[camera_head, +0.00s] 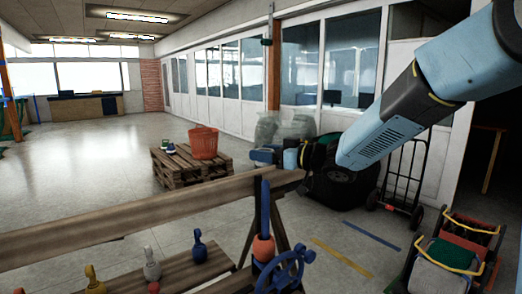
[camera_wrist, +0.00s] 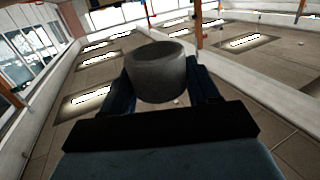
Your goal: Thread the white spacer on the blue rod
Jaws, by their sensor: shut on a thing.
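The blue rod (camera_head: 265,205) stands upright in the head view, its upper end free. An orange collar (camera_head: 263,248) sits around its lower part, beside a blue handwheel (camera_head: 285,265). My gripper (camera_head: 262,156) comes in from the right and appears just above the rod's tip in the picture; I cannot tell the depth between them. In the wrist view, my gripper (camera_wrist: 160,88) is shut on a short, thick round piece (camera_wrist: 158,70), apparently the white spacer, which looks dark grey in shade. Its hole is not visible. I cannot make it out clearly in the head view.
A wooden beam (camera_head: 130,215) runs behind the rod. Several coloured fittings (camera_head: 152,264) stand on the lower plank at the left. An orange basket (camera_head: 203,142) stands on a pallet (camera_head: 190,168). A black tyre (camera_head: 345,182) and hand truck (camera_head: 405,180) are behind my arm.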

